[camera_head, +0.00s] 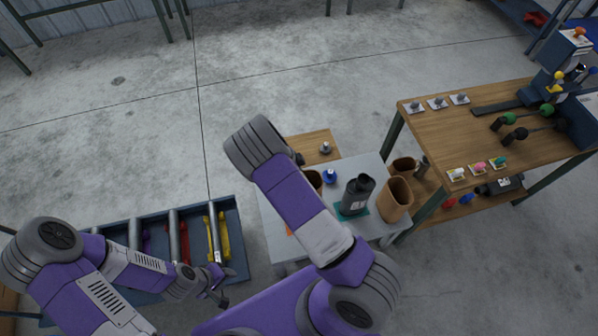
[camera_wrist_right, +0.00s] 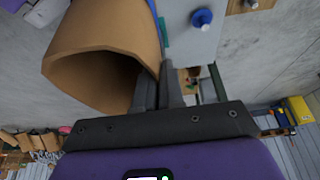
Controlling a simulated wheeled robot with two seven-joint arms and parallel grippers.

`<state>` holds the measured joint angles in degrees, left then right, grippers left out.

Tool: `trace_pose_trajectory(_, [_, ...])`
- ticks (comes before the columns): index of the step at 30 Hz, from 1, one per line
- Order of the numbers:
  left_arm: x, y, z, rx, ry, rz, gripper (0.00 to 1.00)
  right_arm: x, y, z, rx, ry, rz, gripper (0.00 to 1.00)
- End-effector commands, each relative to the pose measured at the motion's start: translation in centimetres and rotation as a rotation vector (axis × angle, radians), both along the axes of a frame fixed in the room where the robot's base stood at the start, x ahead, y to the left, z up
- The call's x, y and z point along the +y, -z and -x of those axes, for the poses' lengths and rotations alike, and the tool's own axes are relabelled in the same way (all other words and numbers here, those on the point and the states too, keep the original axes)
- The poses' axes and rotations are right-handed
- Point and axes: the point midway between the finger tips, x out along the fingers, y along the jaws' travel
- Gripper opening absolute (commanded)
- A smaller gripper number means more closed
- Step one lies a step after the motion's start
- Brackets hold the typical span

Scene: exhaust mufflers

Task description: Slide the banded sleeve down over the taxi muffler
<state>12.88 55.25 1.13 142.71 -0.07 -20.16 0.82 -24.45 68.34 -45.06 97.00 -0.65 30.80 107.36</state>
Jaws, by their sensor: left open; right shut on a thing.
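A dark muffler (camera_head: 355,196) with a pale label stands upright on a teal mat on the grey table; its label's picture is too small to tell. My right gripper (camera_wrist_right: 160,92) is shut on the wall of a brown open-ended sleeve (camera_wrist_right: 100,55), with a blue strip along its edge. In the head view my right gripper is hidden by its own arm. A brown sleeve (camera_head: 315,180) shows partly beside that arm, and another (camera_head: 396,199) stands right of the muffler; I cannot tell surely which is held. My left gripper (camera_head: 218,291) is open and empty, over the blue tray's edge.
The blue tray (camera_head: 236,207) at lower left holds several coloured and grey parts. A blue knob (camera_head: 330,177) lies on the grey table (camera_head: 345,168). A wooden workbench (camera_head: 440,138) stands at the right with small parts.

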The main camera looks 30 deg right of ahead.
Motion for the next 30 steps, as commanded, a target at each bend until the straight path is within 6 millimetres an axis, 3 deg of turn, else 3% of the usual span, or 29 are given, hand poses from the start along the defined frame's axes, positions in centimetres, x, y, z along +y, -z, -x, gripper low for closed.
trace_pose_trajectory(18, [0.0, 3.3, 0.0, 0.000, 0.000, 0.000, 0.43, 0.0, 3.9, 0.0, -0.001, 0.001, 0.000, 0.00])
trace_pose_trajectory(30, [0.0, 4.0, 0.0, 0.000, 0.000, 0.000, 0.43, 0.0, 4.8, 0.0, -0.001, 0.001, 0.000, 0.00])
